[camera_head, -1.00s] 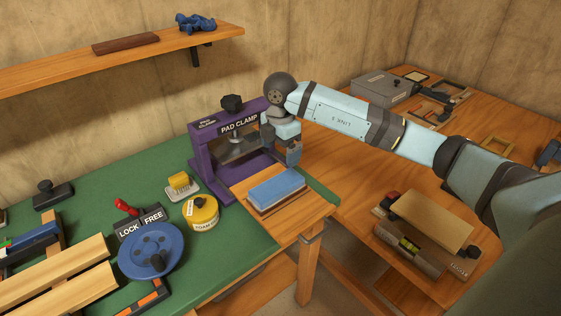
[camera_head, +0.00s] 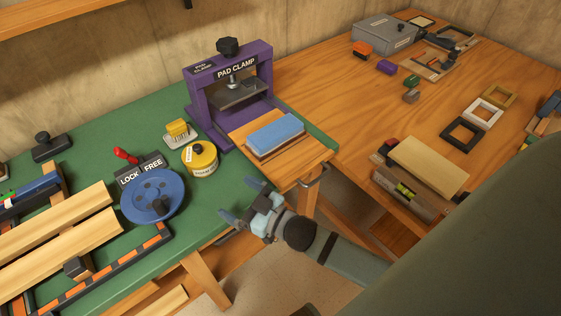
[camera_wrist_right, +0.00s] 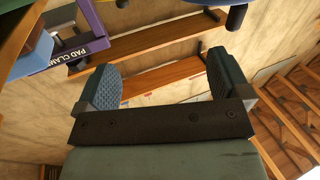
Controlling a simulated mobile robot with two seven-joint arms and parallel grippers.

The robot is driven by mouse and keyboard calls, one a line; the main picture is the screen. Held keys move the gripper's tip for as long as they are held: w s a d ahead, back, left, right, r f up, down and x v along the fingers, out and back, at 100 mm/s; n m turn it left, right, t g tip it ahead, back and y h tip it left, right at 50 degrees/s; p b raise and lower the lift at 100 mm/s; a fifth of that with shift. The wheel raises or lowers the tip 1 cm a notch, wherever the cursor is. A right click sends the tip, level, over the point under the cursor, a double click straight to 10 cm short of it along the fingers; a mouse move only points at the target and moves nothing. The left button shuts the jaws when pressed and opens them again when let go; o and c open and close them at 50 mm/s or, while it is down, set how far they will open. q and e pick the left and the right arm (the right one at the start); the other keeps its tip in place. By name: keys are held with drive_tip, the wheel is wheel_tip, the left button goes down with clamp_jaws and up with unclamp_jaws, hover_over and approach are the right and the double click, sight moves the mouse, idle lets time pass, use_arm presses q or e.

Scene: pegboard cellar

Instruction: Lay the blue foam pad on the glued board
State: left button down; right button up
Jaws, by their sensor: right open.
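The blue foam pad (camera_head: 275,134) lies flat on a thin brown piece (camera_head: 281,151) atop an orange wooden board (camera_head: 243,126), in front of the purple pad clamp (camera_head: 190,94). I cannot tell which layer bears the glue. The clamp (camera_wrist_right: 88,38) shows at upper left there. My left gripper is out of view.
A yellow glue-like tub (camera_head: 200,159), a yellow block on a stand (camera_head: 178,133) and a blue handwheel (camera_head: 150,194) stand on the green bench left of the pad.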

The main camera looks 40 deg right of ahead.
drive_tip(key=s+d+f+m+g+h, duration=0.2)
drive_tip(key=s+f+g, duration=0.4)
drive_tip(key=s+f, duration=0.6)
drive_tip(key=shift+s+d+f+m+h, duration=0.2)
drive_tip(key=shift+s+f+m+h, duration=0.2)
drive_tip(key=shift+m+h, duration=0.45)
